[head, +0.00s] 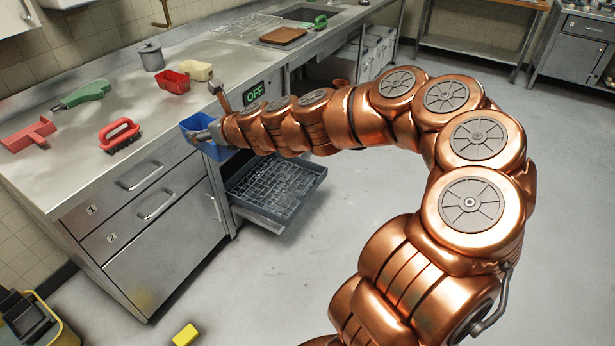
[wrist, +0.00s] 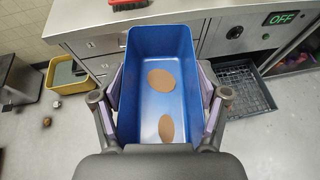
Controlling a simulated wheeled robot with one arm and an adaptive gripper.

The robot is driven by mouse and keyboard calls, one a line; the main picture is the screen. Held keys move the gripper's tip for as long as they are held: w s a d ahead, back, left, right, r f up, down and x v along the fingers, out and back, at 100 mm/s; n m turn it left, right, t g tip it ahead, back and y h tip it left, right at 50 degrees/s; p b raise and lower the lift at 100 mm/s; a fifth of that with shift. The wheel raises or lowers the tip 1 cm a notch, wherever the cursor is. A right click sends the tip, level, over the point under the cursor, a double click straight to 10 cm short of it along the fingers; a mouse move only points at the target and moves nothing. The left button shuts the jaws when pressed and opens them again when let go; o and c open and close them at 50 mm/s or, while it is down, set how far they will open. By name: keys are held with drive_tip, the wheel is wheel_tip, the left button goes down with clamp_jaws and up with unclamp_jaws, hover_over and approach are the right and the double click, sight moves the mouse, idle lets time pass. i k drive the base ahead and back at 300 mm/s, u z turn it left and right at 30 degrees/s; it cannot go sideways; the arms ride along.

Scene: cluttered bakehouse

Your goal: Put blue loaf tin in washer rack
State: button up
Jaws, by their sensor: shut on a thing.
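The blue loaf tin (head: 196,122) is held at the counter's front edge in the head view. In the wrist view the tin (wrist: 160,50) fills the middle, with two brown patches on its inside. My gripper (wrist: 160,95) is shut on the tin, with its purple pads along the two long sides. In the head view my gripper (head: 213,133) partly hides the tin. The washer rack (head: 275,190) is a dark grid tray pulled out low from under the counter. In the wrist view the rack (wrist: 240,85) lies right of and below the tin, apart from it.
A lit OFF sign (head: 254,94) is above the open washer. The counter holds a red brush (head: 119,134), green tool (head: 82,95), red tin (head: 173,81), cream tin (head: 197,69) and grey pot (head: 151,56). A yellow block (head: 185,335) lies on the floor. Floor right of the rack is clear.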

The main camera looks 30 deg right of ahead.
sight(279, 200)
drive_tip(key=z, duration=0.1)
drive_tip(key=i, duration=1.2)
drive_tip(key=u, duration=0.85)
